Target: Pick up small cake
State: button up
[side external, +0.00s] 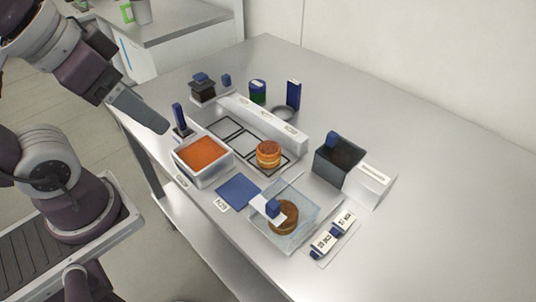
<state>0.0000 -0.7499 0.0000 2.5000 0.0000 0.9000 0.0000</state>
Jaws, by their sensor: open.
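A small round cake (268,154) with orange-brown layers stands upright in one of the dark-outlined squares on the table. A flat brown round (283,218) lies inside a clear box (309,222) in the foreground, with a blue block (273,208) above its left side. I cannot tell for certain which of these is the task's cake. My gripper (162,126) hangs over the table's left edge, up and left of the cake, apart from everything. It is open, and nothing shows between its fingers, which are small and hard to make out.
A white tray with orange filling (220,176) stands left of the cake. A long white bar (264,122) lies behind it. A dark open box (338,160) and a white block (369,183) stand at right. A blue square (238,192) lies in front. The table's right side is clear.

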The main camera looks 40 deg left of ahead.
jog(key=w+f+n+g, duration=0.1)
jog(key=w+n+g, duration=0.1)
jog(key=w+n, duration=0.75)
jog(key=n+g, duration=0.3)
jog(key=n, duration=0.8)
send_over(267, 147)
jog(key=f, duration=1.6)
jog(key=shift+a+f, duration=0.4)
jog(key=shift+g, duration=0.3)
jog(key=f, duration=0.8)
jog(key=shift+d, duration=0.35)
jog(key=shift+r, duration=0.1)
jog(key=c, duration=0.6)
